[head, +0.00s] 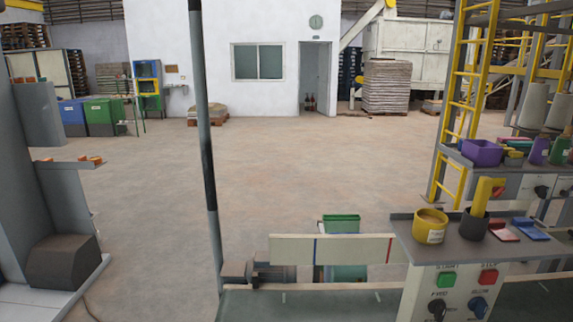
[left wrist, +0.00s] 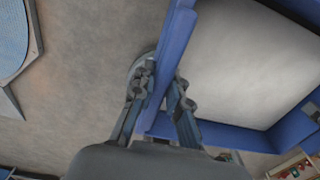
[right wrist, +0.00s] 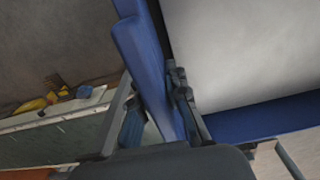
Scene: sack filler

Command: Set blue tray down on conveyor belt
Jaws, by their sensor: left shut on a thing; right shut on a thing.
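The blue tray shows only in the wrist views; it is outside the head view. In the left wrist view its blue wall (left wrist: 178,30) passes between the fingers of my left gripper (left wrist: 165,85), which is shut on it. In the right wrist view my right gripper (right wrist: 152,85) is shut on another stretch of the blue wall (right wrist: 135,45). The tray's pale grey inside looks empty where it shows. The dull green conveyor belt (head: 320,308) runs along the bottom of the head view. Whether the tray touches anything below cannot be told.
A control console (head: 450,270) stands at the belt's right, with a yellow cup (head: 430,226) and a dark cup (head: 474,225) on top. A pale guard board (head: 345,249) stands behind the belt. A dark post (head: 204,150) rises at left. Open floor lies beyond.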

